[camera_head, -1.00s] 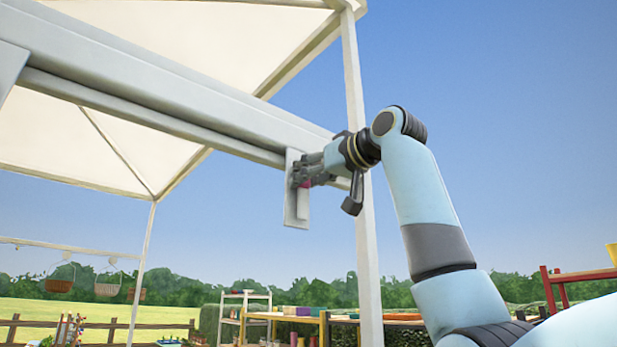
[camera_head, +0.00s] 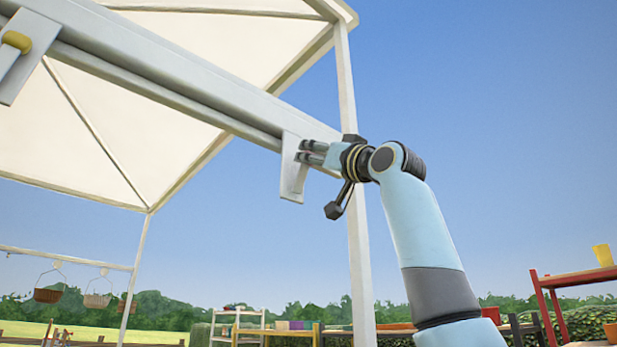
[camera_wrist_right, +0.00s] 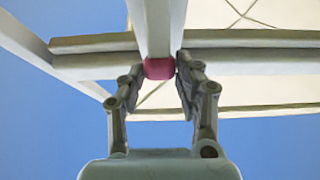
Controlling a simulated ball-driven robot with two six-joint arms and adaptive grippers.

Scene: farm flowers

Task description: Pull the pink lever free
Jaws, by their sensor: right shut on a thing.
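The pink lever (camera_wrist_right: 159,68) shows in the right wrist view as a short pink block at the end of a pale bar, between my right gripper's fingers. My right gripper (camera_wrist_right: 160,82) is shut on it. In the head view, my right gripper (camera_head: 304,152) is at the pale plate (camera_head: 291,187) hanging from the right end of the long grey beam (camera_head: 170,84). The gripper hides the lever there. My left gripper is not in view.
A yellow knob (camera_head: 17,41) sits on another plate (camera_head: 14,72) at the beam's left end. A white canopy post (camera_head: 349,90) stands just behind my right gripper. Baskets (camera_head: 48,295) hang at lower left. Open sky lies to the right.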

